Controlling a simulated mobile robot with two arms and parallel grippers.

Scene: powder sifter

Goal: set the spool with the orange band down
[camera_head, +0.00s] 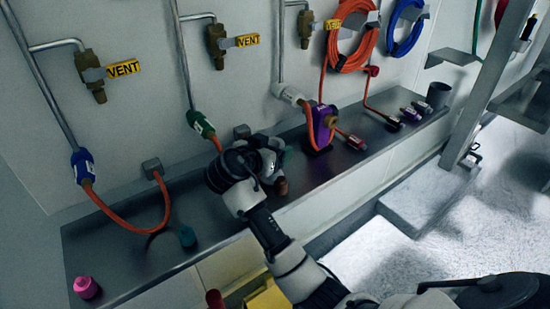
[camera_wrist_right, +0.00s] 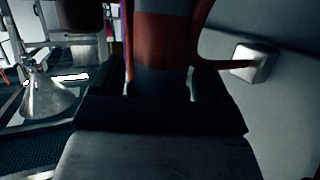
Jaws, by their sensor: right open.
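My right gripper (camera_head: 272,165) is low over the metal shelf (camera_head: 220,230), near its front edge, and its jaws are open. In the right wrist view a dark, rounded piece with an orange-red band (camera_wrist_right: 165,32), which looks like the spool, stands between the two fingers (camera_wrist_right: 165,88). I cannot tell whether the fingers touch it. In the head view the gripper hides most of it; a small orange-brown part (camera_head: 281,186) shows just below the fingers at the shelf. Whether its base rests flat is hidden. My left gripper is not in view.
An orange hose (camera_head: 137,226) loops at the left, near a teal piece (camera_head: 187,236) and a pink piece (camera_head: 86,287). Several dark small cylinders and a dark cup (camera_head: 438,95) are at the far right.

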